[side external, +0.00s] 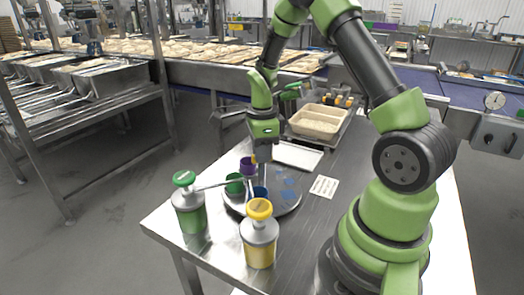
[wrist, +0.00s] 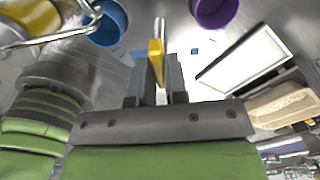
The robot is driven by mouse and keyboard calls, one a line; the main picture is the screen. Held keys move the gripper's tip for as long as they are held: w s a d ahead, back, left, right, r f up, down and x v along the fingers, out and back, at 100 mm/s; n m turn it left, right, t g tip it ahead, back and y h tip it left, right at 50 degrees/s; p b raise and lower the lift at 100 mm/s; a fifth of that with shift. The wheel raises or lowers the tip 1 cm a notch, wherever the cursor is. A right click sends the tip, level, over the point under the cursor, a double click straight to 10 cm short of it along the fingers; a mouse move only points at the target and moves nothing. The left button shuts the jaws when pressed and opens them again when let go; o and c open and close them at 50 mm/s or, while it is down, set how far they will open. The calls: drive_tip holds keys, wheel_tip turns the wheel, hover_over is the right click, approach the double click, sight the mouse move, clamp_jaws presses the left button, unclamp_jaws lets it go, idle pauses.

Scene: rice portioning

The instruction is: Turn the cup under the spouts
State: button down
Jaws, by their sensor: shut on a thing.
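My gripper (side external: 261,150) is above the turntable, pointing down. In the wrist view my gripper (wrist: 157,88) is shut on a yellow piece (wrist: 156,52) with a metal rod; its lower end is unclear. The blue cup (wrist: 108,22) and purple cup (wrist: 213,10) stand apart from the fingers.
A white tray (side external: 297,156) lies behind the turntable, with a beige tub (side external: 316,122) beyond it. A printed card (side external: 324,186) lies to the right. The steel table (side external: 312,222) is clear between the card and turntable. Conveyors stand behind.

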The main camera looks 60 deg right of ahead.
drive_tip(key=shift+m, duration=2.4)
drive_tip(key=c, duration=1.1)
unclamp_jaws()
drive_tip(key=shift+c, duration=0.2)
wheel_tip(320, 180, up, 10)
drive_tip(key=shift+r, duration=0.1)
